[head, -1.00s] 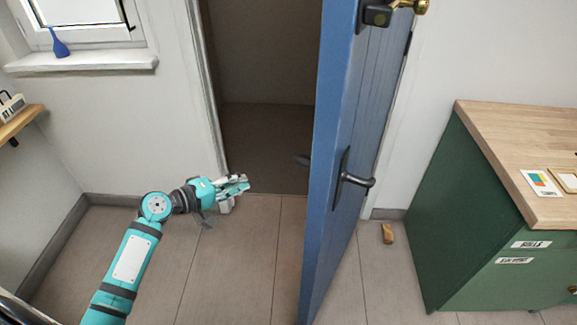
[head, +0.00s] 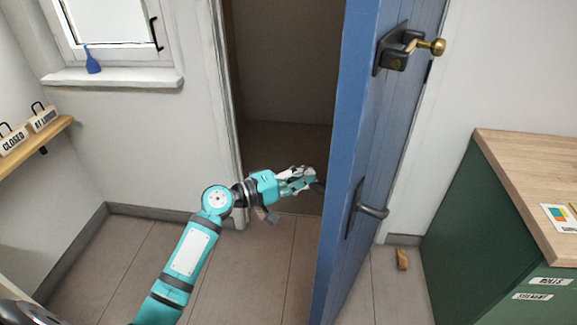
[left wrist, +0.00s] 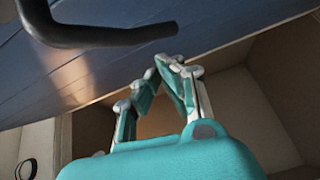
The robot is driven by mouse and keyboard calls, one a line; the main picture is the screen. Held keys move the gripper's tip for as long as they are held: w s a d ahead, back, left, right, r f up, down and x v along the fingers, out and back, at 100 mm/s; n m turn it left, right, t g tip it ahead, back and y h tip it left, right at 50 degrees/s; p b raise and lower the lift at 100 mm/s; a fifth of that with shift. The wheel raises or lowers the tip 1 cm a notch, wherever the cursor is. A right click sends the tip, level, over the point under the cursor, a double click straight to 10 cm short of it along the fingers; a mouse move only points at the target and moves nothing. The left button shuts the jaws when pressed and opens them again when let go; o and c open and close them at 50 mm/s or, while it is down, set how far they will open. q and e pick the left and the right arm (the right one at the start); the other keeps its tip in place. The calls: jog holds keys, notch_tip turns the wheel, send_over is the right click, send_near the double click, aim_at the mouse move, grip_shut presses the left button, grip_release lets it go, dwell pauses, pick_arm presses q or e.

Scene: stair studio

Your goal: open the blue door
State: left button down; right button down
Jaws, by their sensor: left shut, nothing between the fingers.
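The blue door (head: 373,140) stands ajar, edge towards me, with a dark opening to its left. A dark lever handle (head: 372,211) is on its right face, and part of the handle on the other face shows by my gripper. A brass knob on a dark latch (head: 408,46) sits higher up. My left gripper (head: 312,178) is shut and empty, beside the door's left face. In the left wrist view the fingers (left wrist: 160,72) meet just below a dark lever handle (left wrist: 100,35); I cannot tell if they touch it. My right gripper is not in view.
A green cabinet with a wooden top (head: 535,170) stands at the right. A small wooden wedge (head: 402,259) lies on the floor by the wall. A shelf with signs (head: 35,140) is at the left. The tiled floor before the doorway is clear.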

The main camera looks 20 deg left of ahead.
pick_arm(q)
jog(key=shift+s+d, duration=0.35)
jog(key=shift+d, duration=0.25)
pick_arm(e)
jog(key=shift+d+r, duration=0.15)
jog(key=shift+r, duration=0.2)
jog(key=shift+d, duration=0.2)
